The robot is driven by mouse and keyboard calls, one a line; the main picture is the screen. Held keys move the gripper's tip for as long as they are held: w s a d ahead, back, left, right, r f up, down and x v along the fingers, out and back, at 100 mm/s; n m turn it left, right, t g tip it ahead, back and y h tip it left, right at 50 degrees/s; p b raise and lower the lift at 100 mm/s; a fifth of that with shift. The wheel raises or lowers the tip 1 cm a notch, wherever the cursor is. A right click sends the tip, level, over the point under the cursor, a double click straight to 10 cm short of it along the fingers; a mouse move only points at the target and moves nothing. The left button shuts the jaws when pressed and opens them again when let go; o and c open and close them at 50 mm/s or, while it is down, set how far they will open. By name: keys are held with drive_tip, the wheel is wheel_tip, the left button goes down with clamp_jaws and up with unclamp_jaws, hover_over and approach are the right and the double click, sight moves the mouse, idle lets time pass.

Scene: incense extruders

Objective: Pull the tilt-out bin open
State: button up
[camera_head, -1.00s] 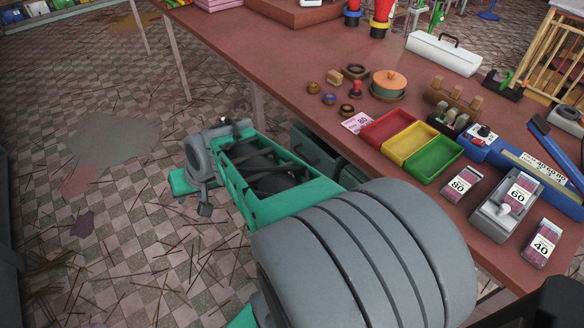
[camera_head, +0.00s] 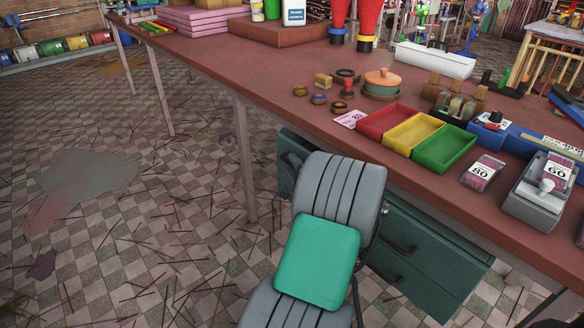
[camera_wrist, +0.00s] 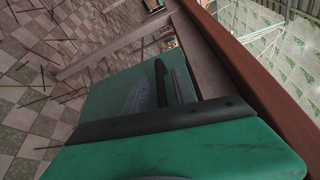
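A dark green cabinet (camera_head: 432,262) hangs under the red table, with black handles on its right fronts. Its left part, a green front (camera_head: 288,165), shows beside my grey arm, which covers most of it; I cannot tell for sure that this is the tilt-out bin. In the wrist view, a green front with a dark upright handle (camera_wrist: 161,84) lies ahead, close by. My gripper is hidden behind my arm in the head view.
The red table (camera_head: 240,75) stands above the cabinet, and its leg (camera_head: 245,165) is left of it. Red, yellow and green trays (camera_head: 444,150) and a grey box (camera_head: 540,195) sit near the table edge. The tiled floor at left is open, with scattered sticks.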

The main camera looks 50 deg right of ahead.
drive_tip(key=shift+w+d, duration=0.35)
drive_tip(key=shift+w, duration=0.15)
clamp_jaws()
idle(1.1)
